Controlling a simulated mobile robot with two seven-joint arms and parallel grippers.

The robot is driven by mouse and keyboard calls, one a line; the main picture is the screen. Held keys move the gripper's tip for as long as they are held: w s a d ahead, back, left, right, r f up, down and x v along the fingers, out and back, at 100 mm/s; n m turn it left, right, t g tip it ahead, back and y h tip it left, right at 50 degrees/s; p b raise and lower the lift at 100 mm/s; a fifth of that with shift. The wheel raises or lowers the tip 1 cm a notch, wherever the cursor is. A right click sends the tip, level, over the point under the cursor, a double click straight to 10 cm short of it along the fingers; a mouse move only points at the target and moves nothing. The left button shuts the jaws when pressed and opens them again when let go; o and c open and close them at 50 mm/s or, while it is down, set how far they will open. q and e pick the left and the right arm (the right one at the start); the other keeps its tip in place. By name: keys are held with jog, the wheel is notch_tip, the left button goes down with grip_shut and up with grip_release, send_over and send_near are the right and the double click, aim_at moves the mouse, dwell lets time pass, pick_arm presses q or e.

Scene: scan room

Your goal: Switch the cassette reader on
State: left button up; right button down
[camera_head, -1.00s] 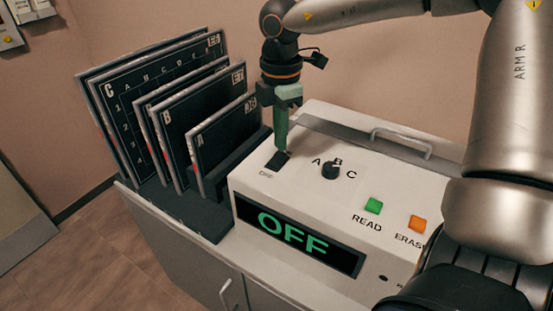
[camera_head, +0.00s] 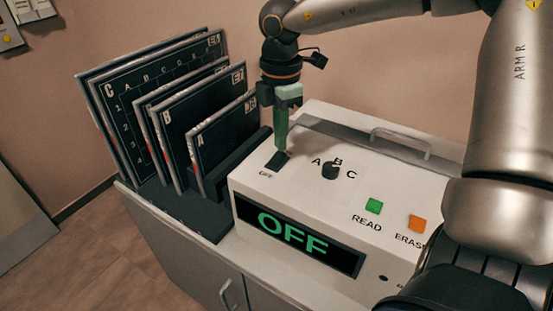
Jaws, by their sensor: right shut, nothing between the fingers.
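The cassette reader (camera_head: 300,205) is a white box on a cabinet, with a display (camera_head: 297,238) that reads OFF in green. A small black rocker switch (camera_head: 278,161) sits at the left of its top, with a small label in front of it. My right gripper (camera_head: 282,148) is shut and empty, pointing down, its fingertips at the back edge of the switch. I cannot tell whether they touch it. My left gripper is not in view.
A black knob (camera_head: 330,171) marked A, B, C, a green READ button (camera_head: 374,206) and an orange ERASE button (camera_head: 417,224) are on the reader's top. A rack (camera_head: 195,212) of several dark cassettes (camera_head: 188,112) stands close at its left. A metal handle (camera_head: 400,139) is behind.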

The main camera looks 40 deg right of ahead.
aim_at(281, 155)
jog(key=shift+f+b, duration=1.05)
jog(key=shift+b, duration=0.05)
dwell(0.7)
jog(key=shift+r, duration=0.15)
jog(key=shift+r+p, duration=2.05)
jog(key=shift+r, duration=1.35)
jog(key=shift+s+f, duration=0.1)
